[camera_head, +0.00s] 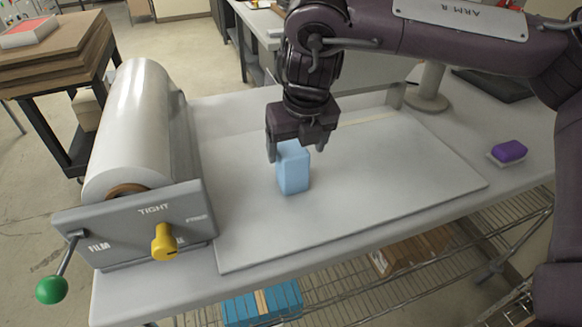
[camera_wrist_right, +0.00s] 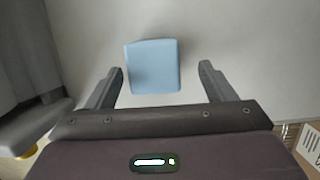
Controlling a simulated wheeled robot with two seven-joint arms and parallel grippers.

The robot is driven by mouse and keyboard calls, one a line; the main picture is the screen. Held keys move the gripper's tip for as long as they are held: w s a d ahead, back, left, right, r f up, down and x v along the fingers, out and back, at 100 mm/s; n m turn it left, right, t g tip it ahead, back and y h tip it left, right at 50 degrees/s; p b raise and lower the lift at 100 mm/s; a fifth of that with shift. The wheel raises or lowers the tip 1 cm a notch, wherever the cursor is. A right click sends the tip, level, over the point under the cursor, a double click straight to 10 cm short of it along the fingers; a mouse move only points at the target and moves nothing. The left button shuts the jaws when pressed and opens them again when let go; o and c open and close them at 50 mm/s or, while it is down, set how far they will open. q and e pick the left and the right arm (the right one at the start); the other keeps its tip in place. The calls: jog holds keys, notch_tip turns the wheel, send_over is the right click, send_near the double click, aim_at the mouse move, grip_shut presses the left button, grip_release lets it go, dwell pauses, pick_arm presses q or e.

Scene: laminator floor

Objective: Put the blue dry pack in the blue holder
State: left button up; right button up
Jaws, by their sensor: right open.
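The blue dry pack, a light blue upright block (camera_head: 293,174), stands on the grey board on the table. My right gripper (camera_head: 295,150) is above it, pointing down, with its fingers spread near the block's top. In the right wrist view the block (camera_wrist_right: 152,67) lies between and slightly beyond the open fingertips (camera_wrist_right: 161,70), nearer the left finger, with a gap on each side. No holder is clearly recognisable; blue items (camera_head: 262,304) show on the shelf below, partly hidden by the table edge. My left gripper is out of view.
A film roll machine (camera_head: 135,225) with a green-knobbed lever and yellow knob stands left of the grey board (camera_head: 390,205). A purple sponge-like item (camera_head: 509,151) lies at the right. The board is clear around the block.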

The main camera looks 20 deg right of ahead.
jog(key=x, duration=0.1)
jog(key=p+x, duration=0.1)
jog(key=x, duration=0.3)
jog(key=shift+a+f+p, duration=0.1)
jog(key=shift+a+p, duration=0.15)
jog(key=shift+p, duration=0.1)
jog(key=shift+w+f, duration=0.1)
jog(key=shift+f, duration=0.2)
jog(key=c, duration=1.3)
jog(key=shift+r, duration=0.1)
